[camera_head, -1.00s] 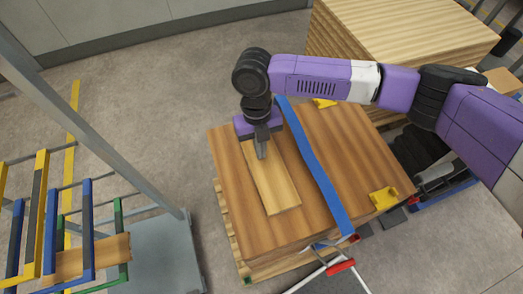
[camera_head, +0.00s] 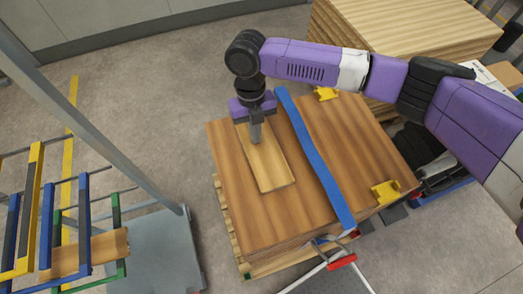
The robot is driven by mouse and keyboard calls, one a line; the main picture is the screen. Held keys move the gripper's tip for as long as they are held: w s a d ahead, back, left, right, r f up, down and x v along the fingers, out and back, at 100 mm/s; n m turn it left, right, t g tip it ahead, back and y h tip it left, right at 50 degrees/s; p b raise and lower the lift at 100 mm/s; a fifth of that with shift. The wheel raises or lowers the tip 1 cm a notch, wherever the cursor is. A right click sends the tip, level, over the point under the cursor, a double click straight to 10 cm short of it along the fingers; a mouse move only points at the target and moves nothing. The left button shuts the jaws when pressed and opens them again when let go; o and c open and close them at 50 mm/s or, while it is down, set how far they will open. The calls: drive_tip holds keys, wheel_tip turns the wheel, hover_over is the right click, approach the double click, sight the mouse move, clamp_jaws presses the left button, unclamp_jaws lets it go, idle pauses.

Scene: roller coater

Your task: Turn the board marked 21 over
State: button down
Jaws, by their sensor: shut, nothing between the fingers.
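A light wooden board (camera_head: 268,168) lies flat on top of a darker wooden stack (camera_head: 318,212). No number can be read on its upper face. My gripper (camera_head: 256,140) points down over the board's far end. Its fingers are shut with nothing between them, and the tips appear to touch or hover just over the board; I cannot tell which. The gripper hides part of the board's far end. Another brown board (camera_head: 85,254) rests in the coloured rack at the lower left; no mark is readable on it.
A blue strap (camera_head: 315,160) crosses the stack right of the light board. Yellow corner pieces (camera_head: 385,193) sit at the stack's right side. A taller plank stack (camera_head: 405,35) stands behind. A grey post (camera_head: 120,140) and the rack (camera_head: 60,225) stand left, with open floor between.

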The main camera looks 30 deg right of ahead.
drive_tip(key=w, duration=0.1)
drive_tip(key=w+f+b, duration=0.1)
drive_tip(key=w, duration=0.1)
drive_tip(key=w+d+b, duration=0.1)
drive_tip(key=shift+w+d+f, duration=0.1)
drive_tip(key=shift+w+f, duration=0.05)
drive_tip(key=shift+w+d+r+p, duration=0.1)
drive_tip(key=shift+w+r+p, duration=0.1)
drive_tip(key=shift+r+p, duration=0.6)
drive_tip(key=shift+r, duration=0.15)
